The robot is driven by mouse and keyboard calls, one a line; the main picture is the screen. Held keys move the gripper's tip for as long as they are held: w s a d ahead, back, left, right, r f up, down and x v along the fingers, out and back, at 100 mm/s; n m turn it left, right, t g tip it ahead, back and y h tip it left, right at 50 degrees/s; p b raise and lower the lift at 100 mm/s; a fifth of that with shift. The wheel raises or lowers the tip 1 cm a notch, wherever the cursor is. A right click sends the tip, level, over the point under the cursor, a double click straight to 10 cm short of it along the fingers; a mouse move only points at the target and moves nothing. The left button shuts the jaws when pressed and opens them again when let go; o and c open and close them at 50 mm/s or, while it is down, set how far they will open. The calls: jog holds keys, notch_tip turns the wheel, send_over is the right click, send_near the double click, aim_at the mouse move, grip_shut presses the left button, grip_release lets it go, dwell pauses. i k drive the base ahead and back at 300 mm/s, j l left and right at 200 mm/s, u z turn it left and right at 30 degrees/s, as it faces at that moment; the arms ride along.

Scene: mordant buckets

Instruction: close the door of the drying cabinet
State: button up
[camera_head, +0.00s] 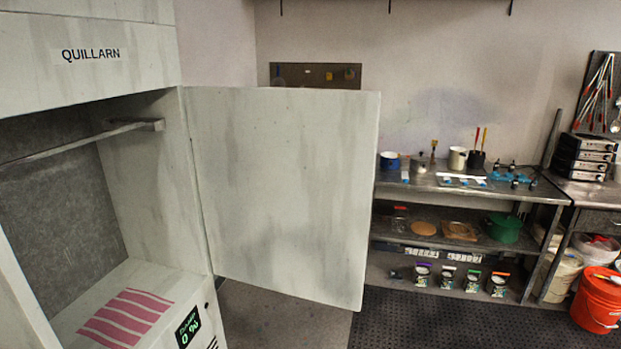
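The drying cabinet (90,78) stands at the left, a pale grey-white body labelled QUILLARN. Its door (285,195) stands wide open, swung out to the right from the hinge side at the right edge of the opening. The interior is exposed, with a metal rail (75,143) across the upper part and a pink-and-white striped piece (125,317) lying on the cabinet floor. A small dark display with green text (188,327) is on the lower front. I see no handle on the visible door face. My gripper is not in view.
A metal workbench (430,182) with pots and tools stands behind and right of the door; its shelves hold containers, including a green bowl (504,228). An orange bucket (598,300) is at the far right. Dark mat floor (440,322) in front of the bench is clear.

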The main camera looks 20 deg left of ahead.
aim_at(285, 176)
jog(key=i, duration=2)
jog(key=i+u, duration=0.2)
jog(key=i, duration=0.35)
jog(key=i+l+u, duration=0.25)
jog(key=i, duration=0.25)
jog(key=i+l+u, duration=0.2)
jog(key=i, duration=0.3)
jog(key=u, duration=3.1)
